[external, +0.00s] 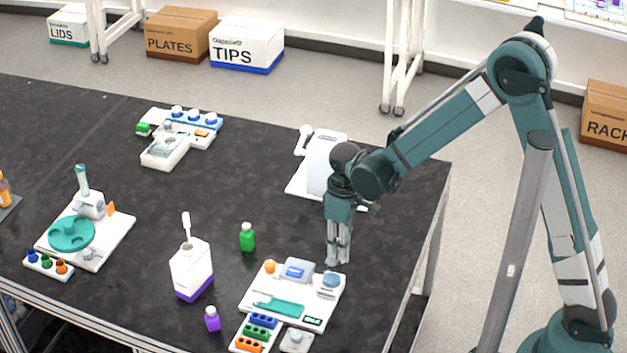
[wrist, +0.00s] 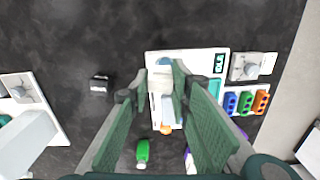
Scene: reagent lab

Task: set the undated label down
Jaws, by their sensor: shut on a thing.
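My gripper (external: 338,262) points down in the external view, above the back edge of a white instrument board (external: 250,308). In the wrist view its green fingers (wrist: 161,76) close in on a small pale piece (wrist: 162,80) between the tips. This piece appears to be the label; no writing on it can be read. Behind it in the wrist view lies the white board (wrist: 195,60), with a teal tray (wrist: 216,90) and an orange knob (wrist: 166,130). The external view does not clearly show the held piece. Whether it touches the board I cannot tell.
A green bottle (external: 247,238), a white jug with a purple base (external: 191,268) and a purple bottle (external: 212,319) stand left of the board. A colored rack (external: 240,345) adjoins its front. A small dark block (wrist: 100,85) lies on the black bench. Bare bench surrounds it.

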